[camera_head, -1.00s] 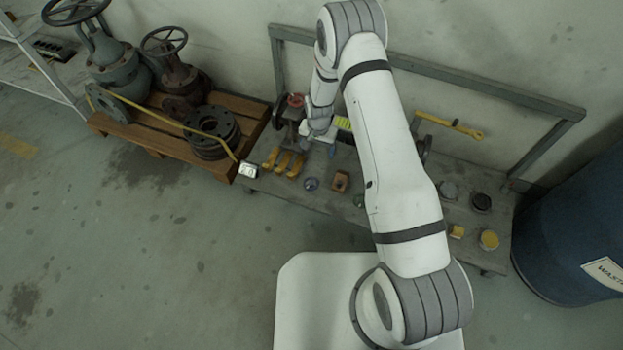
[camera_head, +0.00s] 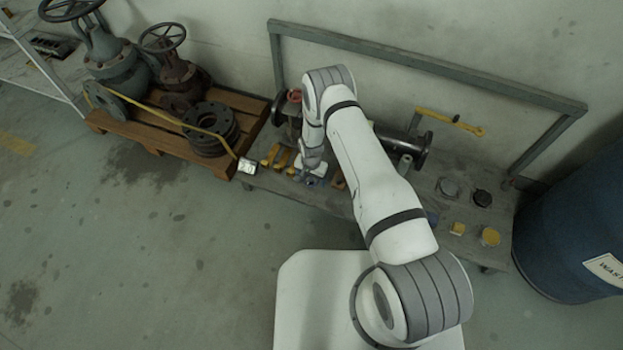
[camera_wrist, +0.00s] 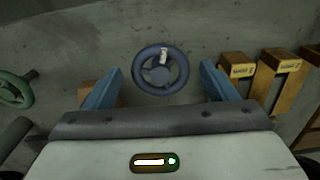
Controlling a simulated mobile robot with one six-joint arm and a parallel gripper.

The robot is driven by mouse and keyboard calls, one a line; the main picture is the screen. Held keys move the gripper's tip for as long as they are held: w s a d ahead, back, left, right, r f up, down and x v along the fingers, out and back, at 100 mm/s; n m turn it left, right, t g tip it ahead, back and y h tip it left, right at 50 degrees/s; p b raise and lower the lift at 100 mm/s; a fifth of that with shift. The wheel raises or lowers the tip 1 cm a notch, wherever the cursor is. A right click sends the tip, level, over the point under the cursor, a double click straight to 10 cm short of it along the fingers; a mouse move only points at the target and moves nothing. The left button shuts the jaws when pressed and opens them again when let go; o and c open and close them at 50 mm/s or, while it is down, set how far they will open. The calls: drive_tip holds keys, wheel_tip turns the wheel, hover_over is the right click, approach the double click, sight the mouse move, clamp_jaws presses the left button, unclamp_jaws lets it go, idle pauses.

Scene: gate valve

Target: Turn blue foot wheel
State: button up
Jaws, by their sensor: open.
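The blue foot wheel (camera_wrist: 172,89) is a small round handwheel with a hub and a pale tag, seen face-on at upper centre of the wrist view. My gripper (camera_wrist: 162,69) is open, with one blue finger on each side of the wheel in the picture. Gaps show between the wheel rim and both fingers, and nothing is held. In the head view my gripper (camera_head: 309,172) is low over the front edge of the bench and largely hides the wheel.
The grey bench (camera_head: 262,183) carries a dark flanged pipe (camera_head: 402,142). A wooden pallet (camera_head: 150,138) with valves stands left.

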drive_tip(key=shift+f, duration=0.1)
drive_tip(key=shift+c, duration=0.3)
drive_tip(key=c, duration=0.9)
drive_tip(key=shift+d, duration=0.1)
drive_tip(key=shift+c, duration=0.2)
drive_tip(key=shift+f, duration=0.1)
